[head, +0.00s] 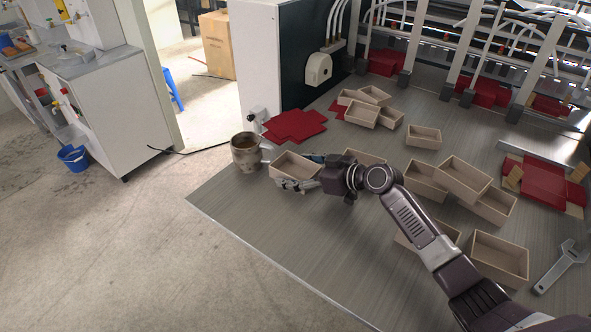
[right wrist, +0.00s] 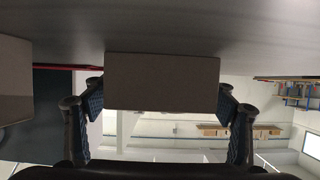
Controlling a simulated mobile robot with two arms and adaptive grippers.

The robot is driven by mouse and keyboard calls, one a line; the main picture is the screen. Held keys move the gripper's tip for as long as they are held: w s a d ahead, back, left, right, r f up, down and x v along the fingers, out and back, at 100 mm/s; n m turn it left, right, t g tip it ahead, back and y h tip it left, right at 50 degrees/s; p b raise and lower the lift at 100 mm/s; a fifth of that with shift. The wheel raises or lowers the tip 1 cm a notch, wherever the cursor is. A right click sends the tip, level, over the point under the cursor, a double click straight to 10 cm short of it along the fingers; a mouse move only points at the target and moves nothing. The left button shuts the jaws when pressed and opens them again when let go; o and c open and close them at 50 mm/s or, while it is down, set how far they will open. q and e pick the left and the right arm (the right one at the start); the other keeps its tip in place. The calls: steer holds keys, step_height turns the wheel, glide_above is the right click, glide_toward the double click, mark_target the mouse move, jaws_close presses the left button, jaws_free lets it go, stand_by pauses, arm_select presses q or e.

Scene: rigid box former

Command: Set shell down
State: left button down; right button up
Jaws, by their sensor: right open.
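The shell, a small open-topped light wooden box (head: 295,167), sits at the table's left part beside the mug, its open side up. My right gripper (head: 297,172) is at this shell, with one finger along its near side and the other at its far side. In the right wrist view, which is upside down, the shell's plain side (right wrist: 162,83) lies between the two spread fingers (right wrist: 163,105), with gaps showing beside it. The shell appears to touch the table surface. My left gripper is not in view.
A speckled mug (head: 246,152) stands just left of the shell. Several other wooden shells (head: 488,206) lie to the right, some stacked. Red flat sheets (head: 295,125) lie behind, and a wrench (head: 562,266) at right. The table's front left is clear up to its edge.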

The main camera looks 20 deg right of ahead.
mark_target(317, 172)
steer(key=b+v, duration=0.1)
steer(key=v, duration=0.5)
steer(key=shift+s+d+b, duration=0.15)
steer(key=shift+d+b, duration=0.05)
steer(key=shift+b, duration=0.2)
steer(key=shift+s+d+r, duration=0.25)
steer(key=shift+s+r, duration=0.1)
